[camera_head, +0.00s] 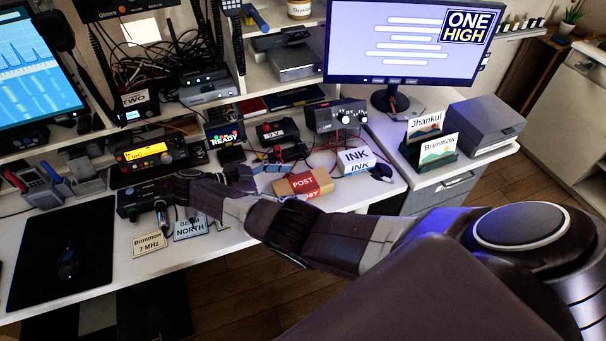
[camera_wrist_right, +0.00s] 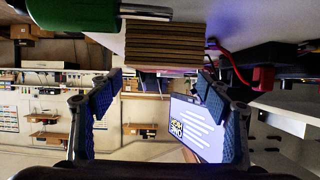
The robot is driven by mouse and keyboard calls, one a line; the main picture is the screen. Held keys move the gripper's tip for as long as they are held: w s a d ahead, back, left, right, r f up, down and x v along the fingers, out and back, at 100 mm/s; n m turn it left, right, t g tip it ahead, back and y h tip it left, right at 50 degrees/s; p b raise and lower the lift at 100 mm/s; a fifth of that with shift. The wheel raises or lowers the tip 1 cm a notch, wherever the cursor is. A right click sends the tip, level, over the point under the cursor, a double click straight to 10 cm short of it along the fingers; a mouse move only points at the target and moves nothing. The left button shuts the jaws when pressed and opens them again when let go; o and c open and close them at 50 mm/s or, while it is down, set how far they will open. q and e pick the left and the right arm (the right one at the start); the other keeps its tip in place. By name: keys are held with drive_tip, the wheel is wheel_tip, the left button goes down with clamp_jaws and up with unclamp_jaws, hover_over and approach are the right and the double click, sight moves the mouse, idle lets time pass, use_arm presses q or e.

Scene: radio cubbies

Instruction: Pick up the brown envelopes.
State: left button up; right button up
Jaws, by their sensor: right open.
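The wrist view shows the stack's layered brown edges (camera_wrist_right: 165,43) at the top, between the lines of my two fingers. My right gripper (camera_head: 262,179) is low over the desk, just left of the stack, with its fingers toward it. In the wrist view the right gripper (camera_wrist_right: 160,82) is open, blue pads wide apart, with nothing between them. Part of it is hidden by my own forearm and wrist in the head view. My left gripper is not in view.
The white INK box (camera_head: 357,160) stands behind the stack. Radios, a power supply (camera_head: 336,116) and red cables crowd the desk behind. Note cards (camera_head: 150,243) stand at the front edge. A green-handled tool (camera_wrist_right: 75,14) and a red plug (camera_wrist_right: 263,77) flank the stack.

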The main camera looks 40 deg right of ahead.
sight(301, 183)
drive_tip(key=x, duration=0.3)
drive_tip(key=shift+w+d+f, duration=0.1)
drive_tip(key=shift+d+f, duration=0.1)
drive_tip(key=shift+f, duration=0.25)
drive_tip(key=shift+d+f, duration=0.2)
drive_tip(key=shift+d, duration=0.15)
drive_tip(key=shift+c, duration=1.1)
drive_tip(key=c, duration=1.1)
drive_tip(key=shift+r, duration=0.1)
